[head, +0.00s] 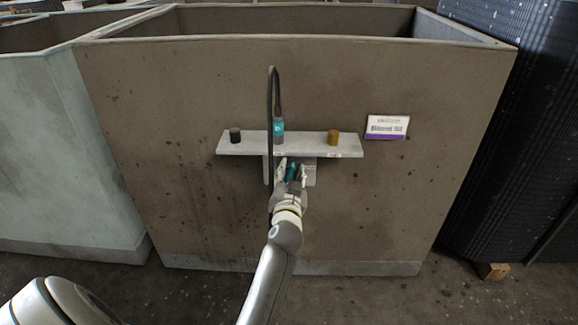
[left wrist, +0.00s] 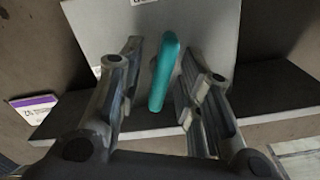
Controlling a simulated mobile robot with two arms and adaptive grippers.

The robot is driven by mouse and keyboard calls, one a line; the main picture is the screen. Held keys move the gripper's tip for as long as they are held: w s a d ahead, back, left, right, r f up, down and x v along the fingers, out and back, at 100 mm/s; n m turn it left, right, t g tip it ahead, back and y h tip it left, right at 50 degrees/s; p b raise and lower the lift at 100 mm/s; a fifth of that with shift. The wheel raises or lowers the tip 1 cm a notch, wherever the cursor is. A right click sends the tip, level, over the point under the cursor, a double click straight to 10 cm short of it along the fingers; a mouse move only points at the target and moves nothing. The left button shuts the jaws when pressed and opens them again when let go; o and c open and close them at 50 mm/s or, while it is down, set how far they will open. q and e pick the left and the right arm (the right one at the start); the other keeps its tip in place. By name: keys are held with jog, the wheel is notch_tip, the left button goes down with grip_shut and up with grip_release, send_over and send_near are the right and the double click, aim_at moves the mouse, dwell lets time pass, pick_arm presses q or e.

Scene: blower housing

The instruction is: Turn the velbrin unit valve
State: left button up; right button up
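A teal valve handle (head: 292,172) sits on a pale plate just under a grey shelf (head: 234,149) on the front of a brown bin. My left gripper (head: 292,171) is at this handle, its fingers on either side. In the left wrist view the teal handle (left wrist: 163,72) stands nearly upright, slightly tilted, between the open fingers of my left gripper (left wrist: 161,85). Gaps show on both sides of the handle. The valve body behind it is hidden. My right gripper is not in view.
The shelf carries a black knob (head: 235,135), a teal-banded cylinder (head: 278,128) with a black cable (head: 270,100), and a brass-coloured knob (head: 333,138). A white and purple label (head: 387,127) is on the bin wall (head: 420,180). A black ribbed stack (head: 510,150) stands at right.

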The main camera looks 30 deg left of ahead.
pick_arm(q)
jog(key=shift+w, duration=0.1)
jog(key=shift+r, duration=0.1)
grip_shut()
